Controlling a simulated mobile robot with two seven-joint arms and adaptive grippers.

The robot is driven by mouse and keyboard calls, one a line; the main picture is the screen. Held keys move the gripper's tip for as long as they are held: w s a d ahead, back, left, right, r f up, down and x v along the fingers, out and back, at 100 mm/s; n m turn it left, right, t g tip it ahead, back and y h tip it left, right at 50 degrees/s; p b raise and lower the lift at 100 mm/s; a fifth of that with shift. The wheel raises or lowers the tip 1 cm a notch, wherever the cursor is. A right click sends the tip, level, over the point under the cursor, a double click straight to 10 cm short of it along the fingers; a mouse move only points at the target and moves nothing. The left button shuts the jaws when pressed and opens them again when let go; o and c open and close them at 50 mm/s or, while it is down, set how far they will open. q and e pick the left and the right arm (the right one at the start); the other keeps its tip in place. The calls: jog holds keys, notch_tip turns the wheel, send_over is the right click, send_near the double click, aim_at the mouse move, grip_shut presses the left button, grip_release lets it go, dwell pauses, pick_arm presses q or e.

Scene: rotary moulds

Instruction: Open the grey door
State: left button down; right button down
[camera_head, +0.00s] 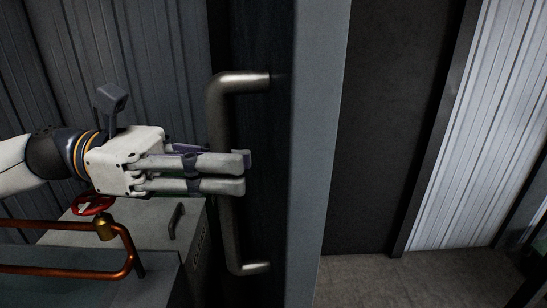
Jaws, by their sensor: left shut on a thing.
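The grey door (318,150) stands swung partly toward me, its edge upright in the middle of the camera_head view. A room shows to the right of the edge. A long metal D-shaped handle (226,226) is on the door's left face. My left gripper (247,172) comes in from the left and is shut on the handle's upright bar around its middle. Its fingers hide that part of the bar. My right gripper is not in view.
A grey cabinet (150,220) with a red valve wheel (92,204) and a copper pipe (60,272) stands below my left arm. Bare floor (390,278) lies right of the door. Ribbed light wall panels (480,130) stand beyond it.

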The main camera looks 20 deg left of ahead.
pick_arm(q)
jog(key=shift+s+a+g, duration=0.3)
jog(key=shift+s+a, duration=0.05)
jog(key=shift+a, duration=0.35)
jog(key=c, duration=1.5)
grip_release()
jog(key=a, duration=0.4)
jog(key=s+a, duration=0.1)
jog(key=a, duration=0.3)
jog(key=s+a, duration=0.1)
jog(key=a, duration=0.2)
jog(key=shift+a, duration=0.4)
